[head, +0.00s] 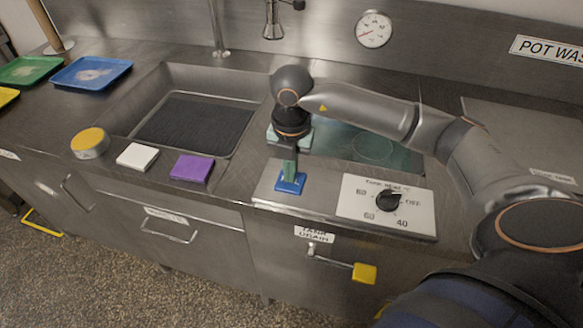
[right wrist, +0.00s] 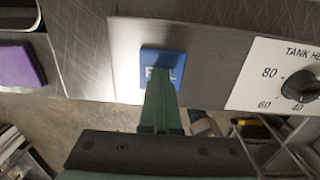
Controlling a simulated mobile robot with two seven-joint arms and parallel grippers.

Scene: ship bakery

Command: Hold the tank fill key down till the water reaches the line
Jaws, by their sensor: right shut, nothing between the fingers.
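The blue fill key (head: 290,183) sits on the front steel ledge, left of the tank heat dial. In the right wrist view the fill key (right wrist: 163,62) shows part of its white lettering. My right gripper (head: 290,174) is shut and empty, fingers pointing down at the key. In the right wrist view its green fingertips (right wrist: 160,82) overlap the key's near part; they look in contact, but how far the key is pressed I cannot tell. The water tank (head: 385,150) is behind, partly hidden by my right arm. Its fill line is not clearly visible. My left gripper is not in view.
The tank heat dial (head: 388,201) is just right of the key. A yellow-ended tank drain lever (head: 364,273) sticks out below. Left are a purple sponge (head: 191,168), a white block (head: 137,157), a yellow-topped round tin (head: 90,143) and an empty-looking sink (head: 195,125).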

